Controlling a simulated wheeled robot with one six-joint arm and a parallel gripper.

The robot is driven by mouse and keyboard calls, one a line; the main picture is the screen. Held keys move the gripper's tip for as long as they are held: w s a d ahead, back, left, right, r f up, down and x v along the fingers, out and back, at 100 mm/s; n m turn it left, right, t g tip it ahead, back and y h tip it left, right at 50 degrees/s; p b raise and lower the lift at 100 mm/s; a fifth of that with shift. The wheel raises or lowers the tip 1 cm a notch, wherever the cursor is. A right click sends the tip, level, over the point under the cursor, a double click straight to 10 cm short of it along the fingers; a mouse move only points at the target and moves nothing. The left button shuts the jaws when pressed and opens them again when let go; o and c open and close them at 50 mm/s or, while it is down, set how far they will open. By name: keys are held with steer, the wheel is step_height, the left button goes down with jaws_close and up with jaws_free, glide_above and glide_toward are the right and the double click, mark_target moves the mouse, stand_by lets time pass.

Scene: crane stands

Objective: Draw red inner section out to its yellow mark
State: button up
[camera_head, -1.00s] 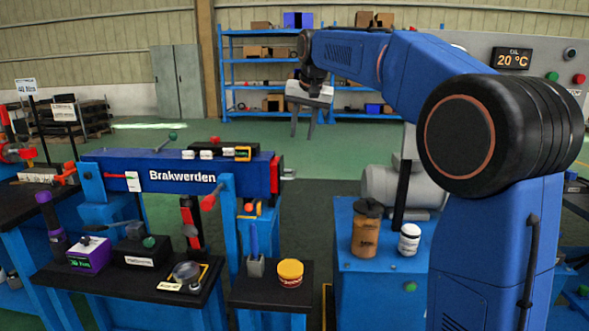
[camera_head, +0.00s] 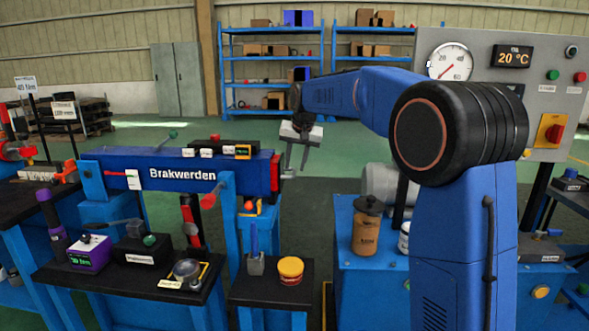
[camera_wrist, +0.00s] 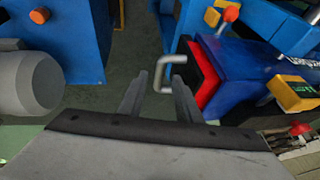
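A blue boom (camera_head: 185,175) lettered "Brakwerden" lies level on the stand. Its red inner section (camera_head: 275,172) shows only as a short end at the right; it is also in the wrist view (camera_wrist: 203,80). A grey loop handle (camera_wrist: 160,72) sticks out from the red end; it shows small in the head view (camera_head: 289,173). No yellow mark is visible on the red section. My gripper (camera_head: 296,158) is open and empty, just above and beside the handle. In the wrist view its fingers (camera_wrist: 157,92) are apart, with the handle just beyond them; contact is not visible.
A blue cabinet (camera_head: 350,300) with a brown jar (camera_head: 367,228) and a grey motor-like cylinder (camera_wrist: 28,83) stands right of the boom end. A small black table (camera_head: 270,297) holds a yellow-and-red tub (camera_head: 290,270). Green floor lies open between boom and cabinet.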

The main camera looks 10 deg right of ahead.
steer(key=shift+x, duration=1.35)
jaws_close()
steer(key=s+d, duration=0.3)
steer(key=d, duration=0.6)
steer(key=shift+d, duration=0.4)
steer(key=shift+s, duration=0.1)
jaws_free()
steer(key=shift+r, duration=0.1)
